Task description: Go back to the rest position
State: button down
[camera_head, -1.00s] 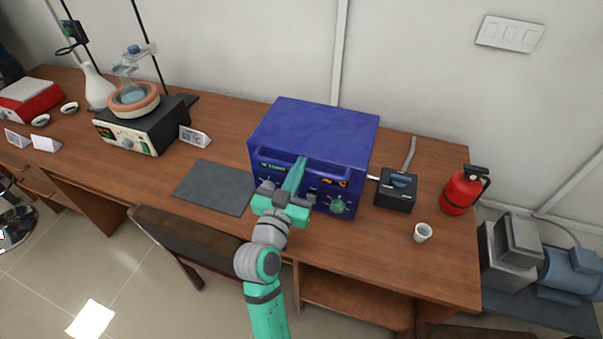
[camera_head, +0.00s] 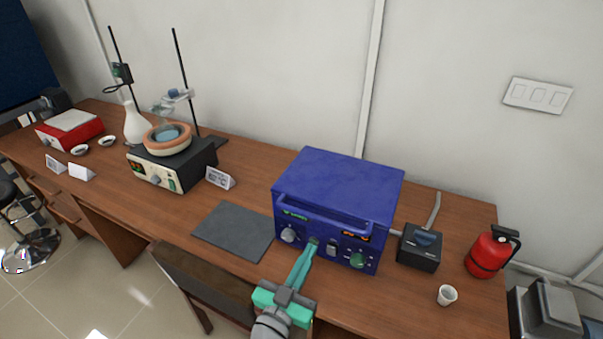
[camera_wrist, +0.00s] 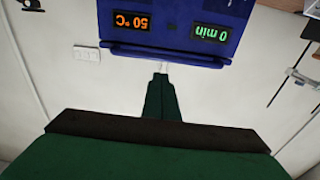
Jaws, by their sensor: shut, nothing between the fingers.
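My gripper (camera_head: 312,243) is shut and empty, held in front of the blue muffle furnace (camera_head: 340,180), with its tips over the lower front panel in the head view. Whether the tips touch the panel I cannot tell. In the wrist view the closed fingers (camera_wrist: 162,80) point toward the furnace (camera_wrist: 170,20), which appears upside down there. Its displays read 50 °C and 0 min. The furnace has a front handle bar, knobs and a switch below it.
A dark grey mat (camera_head: 233,231) lies left of the furnace on the wooden desk (camera_head: 150,218). To the right stand a black switch box (camera_head: 419,251), a small white cup (camera_head: 447,295) and a red extinguisher (camera_head: 490,254). A chair (camera_head: 205,285) stands in front. A hotplate (camera_head: 172,170) is further left.

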jog(key=s+a+f+n+g+y, duration=0.1)
jog(key=s+f+n+y, duration=0.6)
jog(key=s+f, duration=0.7)
jog(key=s+a+m+y, duration=0.1)
jog(key=s+a, duration=0.1)
jog(key=s, duration=1.7)
jog(key=shift+s+a+y, duration=0.2)
jog(key=shift+a+y, duration=0.05)
jog(key=shift+y, duration=0.05)
jog(key=shift+f, duration=0.1)
